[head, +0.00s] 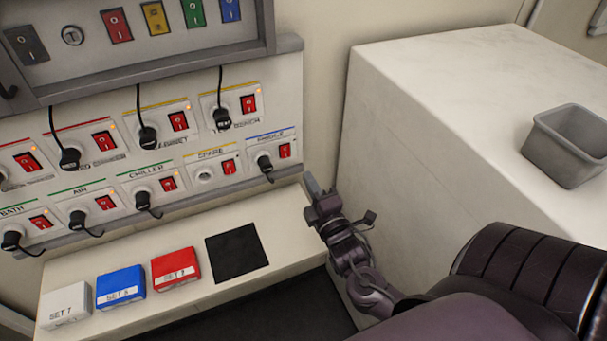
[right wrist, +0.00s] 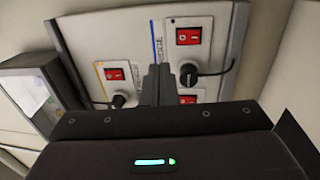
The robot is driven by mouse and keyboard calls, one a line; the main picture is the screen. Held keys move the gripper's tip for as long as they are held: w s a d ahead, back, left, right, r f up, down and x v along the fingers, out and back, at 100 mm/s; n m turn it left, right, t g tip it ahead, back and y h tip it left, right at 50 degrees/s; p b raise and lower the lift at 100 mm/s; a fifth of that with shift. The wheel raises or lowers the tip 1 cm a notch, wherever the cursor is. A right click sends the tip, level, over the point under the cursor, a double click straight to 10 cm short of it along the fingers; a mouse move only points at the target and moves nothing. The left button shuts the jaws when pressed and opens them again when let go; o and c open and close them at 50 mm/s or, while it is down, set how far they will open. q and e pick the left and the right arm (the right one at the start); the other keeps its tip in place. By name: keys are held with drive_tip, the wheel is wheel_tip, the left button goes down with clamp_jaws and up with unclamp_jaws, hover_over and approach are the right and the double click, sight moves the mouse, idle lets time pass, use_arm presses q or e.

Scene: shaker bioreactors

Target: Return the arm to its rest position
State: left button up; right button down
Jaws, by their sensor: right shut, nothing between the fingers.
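My right gripper (head: 314,187) is in the middle of the head view, between the socket panel and the white block on the right. Its fingers are shut with nothing between them. In the right wrist view the shut fingers (right wrist: 156,84) point at the panel (right wrist: 220,60), which has red switches and black plugs. In the head view the gripper is just right of the lowest right plug (head: 264,163); I cannot tell how far it is from the panel. My right arm (head: 350,250) comes in from the lower right. My left gripper is not in view.
A ledge (head: 215,297) below the panel holds white (head: 65,306), blue (head: 120,288) and red (head: 175,267) set boxes and a black square (head: 237,252). A grey bin (head: 567,145) stands on the white block (head: 440,90). Several cords hang from the plugs.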

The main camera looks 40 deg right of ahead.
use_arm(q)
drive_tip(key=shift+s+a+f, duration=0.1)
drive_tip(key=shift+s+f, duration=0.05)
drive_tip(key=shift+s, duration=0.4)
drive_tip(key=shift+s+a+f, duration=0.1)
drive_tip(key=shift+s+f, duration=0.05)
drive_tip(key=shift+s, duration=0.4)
use_arm(e)
drive_tip(key=shift+s+a, duration=0.1)
drive_tip(key=shift+s, duration=0.55)
drive_tip(key=shift+r, duration=0.1)
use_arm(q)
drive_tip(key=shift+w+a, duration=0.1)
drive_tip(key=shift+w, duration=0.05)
